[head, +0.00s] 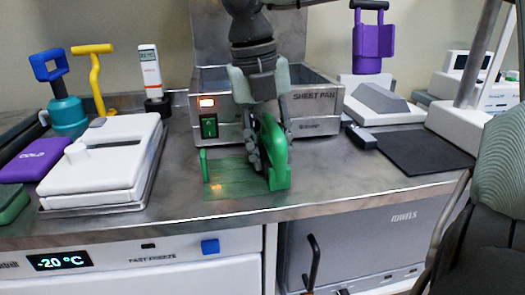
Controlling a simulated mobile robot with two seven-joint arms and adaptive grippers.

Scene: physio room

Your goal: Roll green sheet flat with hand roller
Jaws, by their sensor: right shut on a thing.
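The green sheet (228,176) is thin and translucent and lies on the grey counter near the front edge. A raised green edge shows at its left end. The green hand roller (271,140) stands upright at the right end of the sheet, partly hidden by my gripper. I cannot tell whether its underside touches the sheet. My right gripper (262,150) comes down from above and is shut on the roller. My left gripper is not in view.
A metal sheet pan box (318,108) stands close behind. A white lidded box (103,165) is at left, with a purple pack (37,160) beside it. A black mat (415,152) lies at right. Bare counter separates the sheet from the white box and the mat.

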